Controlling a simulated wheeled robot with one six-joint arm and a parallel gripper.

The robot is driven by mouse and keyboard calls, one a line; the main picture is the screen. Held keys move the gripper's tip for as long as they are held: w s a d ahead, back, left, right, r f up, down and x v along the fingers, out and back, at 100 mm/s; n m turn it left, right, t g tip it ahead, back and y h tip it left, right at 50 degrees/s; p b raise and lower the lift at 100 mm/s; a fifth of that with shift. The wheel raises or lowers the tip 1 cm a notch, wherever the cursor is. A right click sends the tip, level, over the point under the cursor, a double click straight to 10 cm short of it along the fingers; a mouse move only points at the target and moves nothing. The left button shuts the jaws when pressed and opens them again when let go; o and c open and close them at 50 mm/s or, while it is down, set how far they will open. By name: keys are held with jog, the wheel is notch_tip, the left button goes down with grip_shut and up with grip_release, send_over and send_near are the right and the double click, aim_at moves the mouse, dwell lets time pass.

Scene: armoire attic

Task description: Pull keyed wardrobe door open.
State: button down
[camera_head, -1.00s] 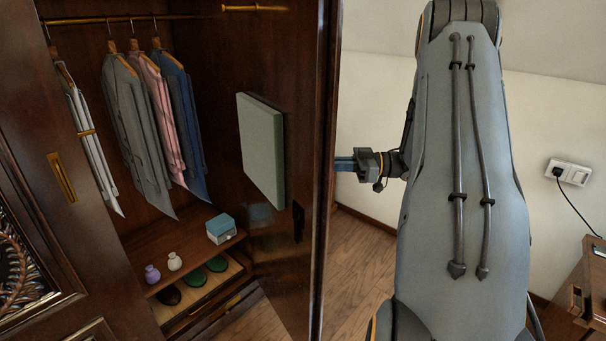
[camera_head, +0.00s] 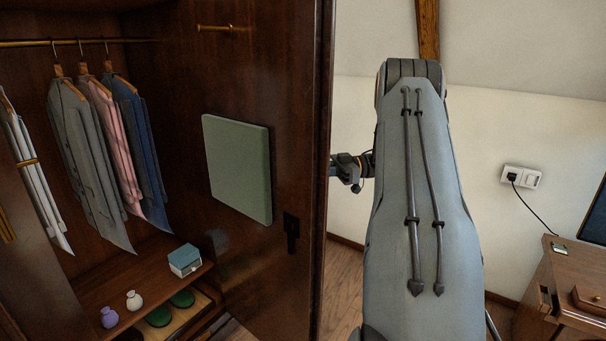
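The wardrobe door (camera_head: 285,80) stands open, its inner face toward me, with a pale green panel (camera_head: 237,168) and a dark lock plate (camera_head: 291,230) on it. The wardrobe interior (camera_head: 150,195) is in view on the left. My gripper (camera_head: 337,170) is just right of the door's edge, at its outer side. Its fingertips are hidden behind the door edge, so I cannot tell whether they are open, shut or touching the door. The key does not show.
Clothes (camera_head: 100,155) hang from a rail inside the wardrobe. A blue box (camera_head: 185,260) and small vases (camera_head: 134,300) stand on the shelf below. A wooden desk (camera_head: 560,290) stands at the lower right. Some floor (camera_head: 342,285) shows between door and my arm.

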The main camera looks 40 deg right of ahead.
jog(key=shift+w+a, duration=0.2)
jog(key=shift+w, duration=0.1)
jog(key=c, duration=1.9)
grip_release()
jog(key=shift+w+f, duration=0.15)
jog(key=shift+w, duration=0.05)
jog(key=shift+o, duration=0.2)
jog(key=shift+s+d, duration=0.15)
jog(key=shift+s, duration=0.05)
jog(key=b+v, duration=0.2)
jog(key=v, duration=0.6)
jog(key=shift+b, duration=0.35)
